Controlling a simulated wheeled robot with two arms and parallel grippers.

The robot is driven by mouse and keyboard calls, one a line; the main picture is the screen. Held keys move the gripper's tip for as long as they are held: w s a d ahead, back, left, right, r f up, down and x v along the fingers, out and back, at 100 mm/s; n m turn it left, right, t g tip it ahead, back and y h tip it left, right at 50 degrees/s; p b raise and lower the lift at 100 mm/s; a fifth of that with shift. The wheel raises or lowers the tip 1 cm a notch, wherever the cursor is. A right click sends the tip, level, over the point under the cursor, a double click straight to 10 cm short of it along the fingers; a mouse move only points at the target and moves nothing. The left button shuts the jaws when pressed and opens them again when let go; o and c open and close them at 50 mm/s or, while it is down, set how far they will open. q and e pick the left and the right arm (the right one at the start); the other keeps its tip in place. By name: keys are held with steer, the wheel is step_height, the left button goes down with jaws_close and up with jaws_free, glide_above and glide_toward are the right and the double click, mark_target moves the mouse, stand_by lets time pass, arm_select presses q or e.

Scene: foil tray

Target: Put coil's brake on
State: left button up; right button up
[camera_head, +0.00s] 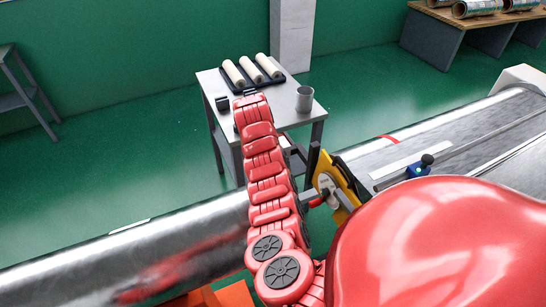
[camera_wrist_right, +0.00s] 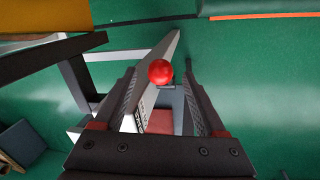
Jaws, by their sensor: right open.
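A red ball knob (camera_wrist_right: 160,72) shows in the right wrist view. It lies between the two open fingers of my right gripper (camera_wrist_right: 161,68), with a gap on each side, so nothing is gripped. In the head view the silver coil (camera_head: 150,245) lies across the lower left, partly hidden by my red arm. A yellow plate (camera_head: 343,182) with a grey shaft stands at the right of that arm. A small red part (camera_head: 316,202) shows beside the plate; I cannot tell if it is the same knob.
A grey side table (camera_head: 290,116) behind the coil holds several cream rollers (camera_head: 251,70) on a black rack and a grey cup (camera_head: 304,98). A blue clamp with a black knob (camera_head: 420,166) sits on the silver surface at right.

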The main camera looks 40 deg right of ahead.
steer(key=f, duration=0.1)
steer(key=f+p, duration=0.1)
steer(key=f, duration=0.3)
steer(key=shift+s+d+f+p, duration=0.2)
steer(key=shift+s+d+p, duration=0.15)
steer(key=shift+d, duration=0.05)
steer(key=shift+d+f, duration=0.1)
steer(key=shift+f, duration=0.35)
jaws_close()
steer(key=shift+w, duration=0.1)
stand_by(0.6)
